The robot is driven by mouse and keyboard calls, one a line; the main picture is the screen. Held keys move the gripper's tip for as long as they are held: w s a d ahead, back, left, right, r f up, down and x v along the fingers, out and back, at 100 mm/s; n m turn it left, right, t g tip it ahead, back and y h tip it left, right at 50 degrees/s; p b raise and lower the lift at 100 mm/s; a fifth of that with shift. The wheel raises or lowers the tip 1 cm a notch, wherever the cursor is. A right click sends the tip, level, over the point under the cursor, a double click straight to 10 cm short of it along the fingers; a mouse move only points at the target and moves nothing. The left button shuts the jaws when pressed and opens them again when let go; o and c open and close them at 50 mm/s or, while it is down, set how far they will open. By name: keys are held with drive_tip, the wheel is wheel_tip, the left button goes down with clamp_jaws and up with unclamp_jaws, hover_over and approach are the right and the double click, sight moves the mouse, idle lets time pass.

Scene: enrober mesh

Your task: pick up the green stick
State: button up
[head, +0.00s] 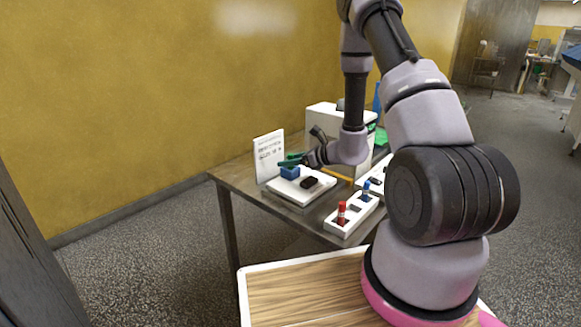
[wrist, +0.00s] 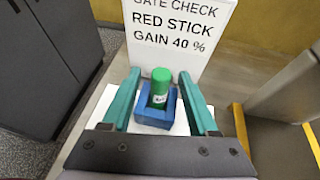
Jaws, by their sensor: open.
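The green stick (wrist: 159,88) stands upright in a blue square holder (wrist: 154,120) in the wrist view. My gripper (wrist: 159,76) is open, with one teal finger to the left of the stick and one to the right. Gaps show between the fingers and the stick. In the head view my gripper (head: 291,160) is at the blue holder (head: 289,172), near the far left of the table. There I cannot tell the stick apart from the fingers.
A white sign (head: 268,156) reading "RED STICK" stands just behind the holder. A white plate (head: 291,194) bears the holder and a black block (head: 310,182). A red stick (head: 341,213) and a blue stick (head: 366,189) stand in a white rack nearer me. A white machine is at right.

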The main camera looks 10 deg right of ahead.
drive_tip(key=shift+x, duration=1.4)
clamp_jaws()
